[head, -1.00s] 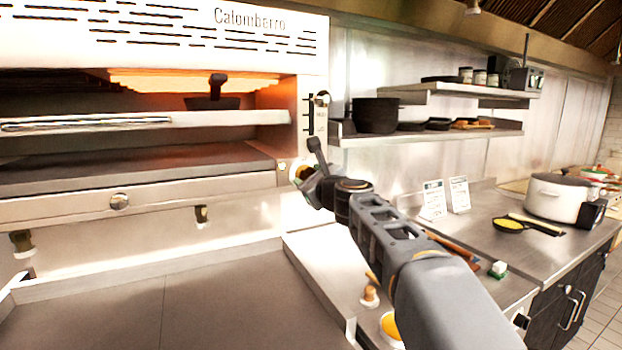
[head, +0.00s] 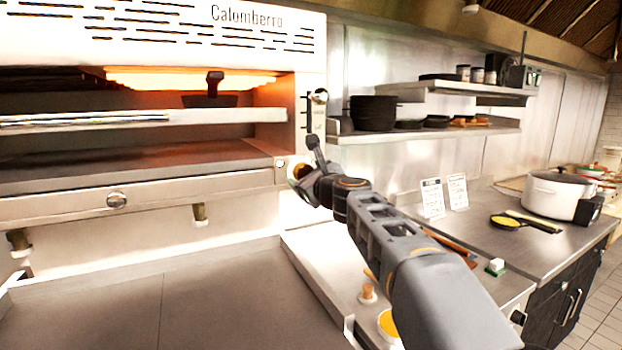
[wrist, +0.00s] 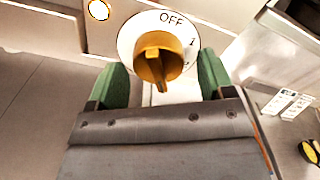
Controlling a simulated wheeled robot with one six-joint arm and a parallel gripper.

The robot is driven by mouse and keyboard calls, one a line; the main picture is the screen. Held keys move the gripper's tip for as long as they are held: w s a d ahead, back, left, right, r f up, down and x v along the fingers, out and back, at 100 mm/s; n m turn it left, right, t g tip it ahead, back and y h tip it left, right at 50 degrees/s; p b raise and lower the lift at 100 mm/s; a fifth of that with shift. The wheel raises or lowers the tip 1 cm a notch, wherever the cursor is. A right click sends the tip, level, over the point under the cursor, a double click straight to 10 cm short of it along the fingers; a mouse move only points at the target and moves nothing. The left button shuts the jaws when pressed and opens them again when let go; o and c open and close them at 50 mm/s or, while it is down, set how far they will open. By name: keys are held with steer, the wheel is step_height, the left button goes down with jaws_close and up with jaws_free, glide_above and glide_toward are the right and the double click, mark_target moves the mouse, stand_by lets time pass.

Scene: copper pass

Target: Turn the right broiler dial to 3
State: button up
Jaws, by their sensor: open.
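The dial (wrist: 158,58) is a brass-yellow knob on a round white plate, seen in the wrist view. The plate reads OFF at its top, 1 at the right and a partly hidden mark below that. The knob's raised grip points down in the picture; its lower plate markings are hidden. My gripper (wrist: 162,78) is open, with one green finger on each side of the knob and a gap on both sides. In the head view my gripper (head: 300,182) is at the broiler's lower right front, where it hides most of the dial.
The broiler (head: 120,207) glows orange inside, with a dark pan (head: 210,101) in its upper opening. A small round fitting (wrist: 98,10) is left of the dial. A steel counter (head: 480,228) with a white pot (head: 553,195) and cards lies right. A grey surface (head: 200,295) lies below.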

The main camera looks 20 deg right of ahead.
steer(key=s+d, duration=0.2)
steer(key=s, duration=1.1)
steer(key=shift+s+d+b, duration=0.3)
steer(key=shift+d+b, duration=0.1)
steer(key=shift+b, duration=0.05)
steer(key=s+a+f+n+g+p, duration=0.15)
steer(key=f+n+g, duration=0.25)
steer(key=f+n, duration=0.5)
steer(key=s+a+f+n+g, duration=0.2)
steer(key=s+f+n+g, duration=0.15)
steer(key=f+n, duration=0.45)
steer(key=s+f+n+g+h+p, duration=0.3)
steer(key=s+f+n+g+p, duration=0.2)
steer(key=s+f+n, duration=0.4)
steer(key=shift+s+f+n+g, duration=0.2)
steer(key=shift+s+n+g, duration=0.55)
steer(key=shift+s+n, duration=0.3)
